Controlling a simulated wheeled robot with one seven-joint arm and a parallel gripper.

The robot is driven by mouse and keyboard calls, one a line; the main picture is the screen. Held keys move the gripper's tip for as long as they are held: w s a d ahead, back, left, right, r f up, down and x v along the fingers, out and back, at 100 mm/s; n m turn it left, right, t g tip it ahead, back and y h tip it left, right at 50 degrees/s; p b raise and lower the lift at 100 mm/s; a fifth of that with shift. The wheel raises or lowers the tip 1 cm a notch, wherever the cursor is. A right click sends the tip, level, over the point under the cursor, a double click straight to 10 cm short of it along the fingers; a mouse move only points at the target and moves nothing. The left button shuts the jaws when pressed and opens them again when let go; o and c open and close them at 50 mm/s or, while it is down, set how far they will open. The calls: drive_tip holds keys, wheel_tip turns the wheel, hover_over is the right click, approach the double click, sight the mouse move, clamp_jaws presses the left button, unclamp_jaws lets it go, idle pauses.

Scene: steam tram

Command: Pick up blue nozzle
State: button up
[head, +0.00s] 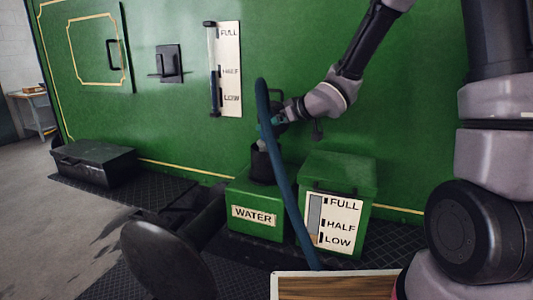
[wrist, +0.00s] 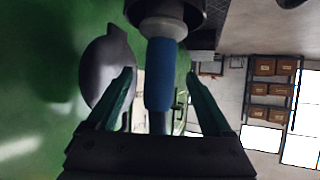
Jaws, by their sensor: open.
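The blue nozzle (wrist: 158,85) stands between the two fingers of my gripper (wrist: 159,72) in the wrist view. My gripper is open, with a finger on each side and a visible gap on both sides. A pale collar at the nozzle's end meets a dark round opening. In the head view my gripper (head: 270,128) is just above the black filler neck (head: 262,162) on the green WATER box (head: 255,212). The blue hose (head: 277,160) arches up beside my gripper and runs down in front of the boxes. The nozzle itself is largely hidden there.
A green box with a level gauge (head: 338,205) stands right of the WATER box. A green wall (head: 150,110) is close behind. A black chest (head: 95,162) sits at left. A wooden-topped surface (head: 335,286) is in front. Floor at far left is clear.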

drive_tip(key=shift+x, duration=3.1)
drive_tip(key=shift+s+d+f, duration=0.1)
drive_tip(key=shift+f, duration=0.1)
clamp_jaws()
